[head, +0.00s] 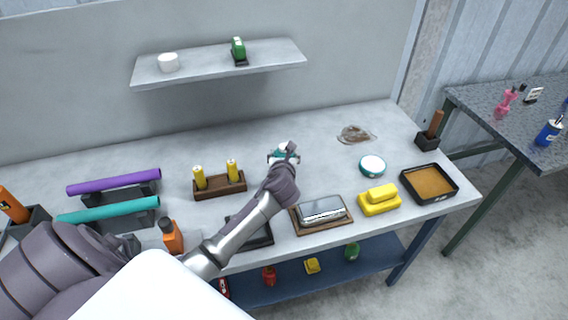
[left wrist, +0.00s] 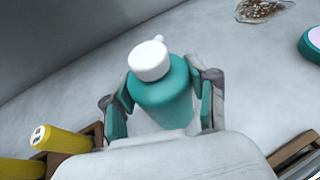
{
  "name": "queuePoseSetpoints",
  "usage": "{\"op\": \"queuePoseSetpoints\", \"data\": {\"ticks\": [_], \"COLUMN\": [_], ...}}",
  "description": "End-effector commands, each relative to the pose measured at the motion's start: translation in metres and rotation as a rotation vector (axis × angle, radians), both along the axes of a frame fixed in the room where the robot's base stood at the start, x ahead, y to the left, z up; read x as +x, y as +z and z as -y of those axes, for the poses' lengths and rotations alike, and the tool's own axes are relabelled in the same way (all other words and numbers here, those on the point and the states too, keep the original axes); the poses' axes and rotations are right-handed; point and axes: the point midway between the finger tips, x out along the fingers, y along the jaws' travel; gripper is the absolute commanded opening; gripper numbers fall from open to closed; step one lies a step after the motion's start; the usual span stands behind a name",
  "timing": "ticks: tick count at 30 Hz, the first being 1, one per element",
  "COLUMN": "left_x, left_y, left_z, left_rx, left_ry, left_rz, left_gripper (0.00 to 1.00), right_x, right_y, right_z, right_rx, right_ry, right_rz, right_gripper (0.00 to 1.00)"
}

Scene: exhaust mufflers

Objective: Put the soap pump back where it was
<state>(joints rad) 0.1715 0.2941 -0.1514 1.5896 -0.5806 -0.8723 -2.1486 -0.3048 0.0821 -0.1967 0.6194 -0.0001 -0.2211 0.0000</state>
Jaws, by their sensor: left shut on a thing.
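The soap pump is a teal bottle with a white pump head (left wrist: 150,62). In the left wrist view its teal body (left wrist: 163,100) is between the two fingers of my left gripper (left wrist: 165,108), which is shut on it. In the head view the soap pump (head: 284,148) shows only in small part beyond my left gripper (head: 283,158), over the back middle of the bench. The gripper and wrist hide its lower part, so I cannot tell whether its base touches the bench. My right gripper is not in view.
A wall shelf (head: 200,66) hangs behind. Bare bench lies around the gripper.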

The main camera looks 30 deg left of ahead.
Motion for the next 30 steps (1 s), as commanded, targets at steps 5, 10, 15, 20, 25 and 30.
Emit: {"op": "queuePoseSetpoints", "data": {"ticks": [5,10,15,20,25,30], "left_x": [-0.001,0.0,0.0,0.0,0.0,0.0], "left_y": [-0.029,-0.038,-0.037,-0.04,-0.04,-0.04], "left_z": [0.001,0.001,0.001,0.001,0.001,0.001], "left_rx": [-0.002,-0.001,-0.001,0.001,-0.001,-0.001], "left_ry": [0.001,-0.001,-0.001,-0.001,0.0,0.0], "left_rz": [-0.004,-0.001,-0.002,-0.003,-0.003,-0.003], "left_gripper": [0.12,0.12,0.12,0.61,0.83,0.83], "right_x": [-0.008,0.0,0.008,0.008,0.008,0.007], "right_y": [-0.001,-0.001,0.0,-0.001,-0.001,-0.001], "right_z": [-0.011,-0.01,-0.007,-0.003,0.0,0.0], "right_rx": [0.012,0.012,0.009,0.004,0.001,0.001], "right_ry": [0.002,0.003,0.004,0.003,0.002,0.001], "right_rz": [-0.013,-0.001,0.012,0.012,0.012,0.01], "right_gripper": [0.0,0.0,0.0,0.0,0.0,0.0]}}
